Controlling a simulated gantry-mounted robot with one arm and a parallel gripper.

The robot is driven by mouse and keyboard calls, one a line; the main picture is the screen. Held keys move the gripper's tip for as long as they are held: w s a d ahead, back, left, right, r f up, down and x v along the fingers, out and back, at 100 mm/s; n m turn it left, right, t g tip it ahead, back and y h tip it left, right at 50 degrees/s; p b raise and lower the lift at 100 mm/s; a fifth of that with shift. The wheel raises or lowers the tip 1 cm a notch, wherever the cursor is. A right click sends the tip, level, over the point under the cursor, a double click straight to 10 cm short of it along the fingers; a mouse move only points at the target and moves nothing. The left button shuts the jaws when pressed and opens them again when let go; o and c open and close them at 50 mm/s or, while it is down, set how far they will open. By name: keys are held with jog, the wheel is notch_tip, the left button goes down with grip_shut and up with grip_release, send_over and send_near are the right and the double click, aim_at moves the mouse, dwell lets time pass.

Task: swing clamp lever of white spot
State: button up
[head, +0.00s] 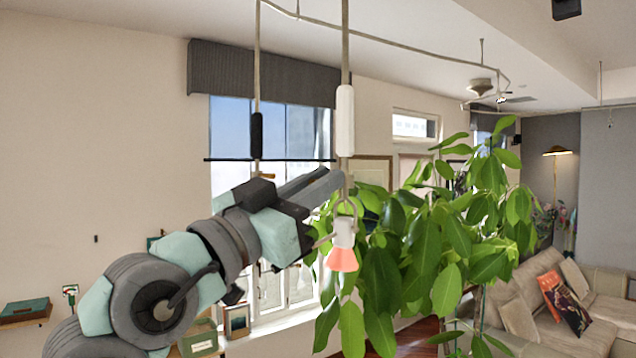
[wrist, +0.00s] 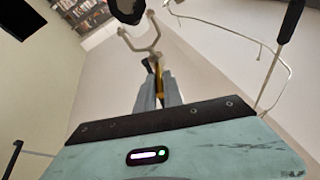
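The white spot hangs on a thin rod from the ceiling rail. Its white cylinder (head: 345,120) is high on the rod, and its small lamp head (head: 342,258), with a pinkish-red front, hangs below in a yoke. My gripper (head: 335,183) reaches in from the left to the rod just above the yoke. In the wrist view, my gripper's two grey fingers (wrist: 159,90) are close together, with the brass-coloured clamp lever (wrist: 160,77) between them. They appear shut on it. The forked yoke (wrist: 140,43) lies just beyond. The lever is mostly hidden in the head view.
A second rod with a black cylinder (head: 256,135) hangs to the left, close above my arm. A large leafy plant (head: 440,230) fills the space right of the lamp. The curved ceiling rail (head: 400,45) runs overhead. A sofa (head: 540,315) stands at the lower right.

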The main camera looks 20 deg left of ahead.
jog(key=o, duration=0.5)
jog(key=shift+c, duration=0.2)
jog(key=b+v, duration=0.3)
jog(key=v, duration=0.7)
jog(key=shift+s+f, duration=0.2)
jog(key=shift+s, duration=0.15)
jog(key=shift+a, duration=0.15)
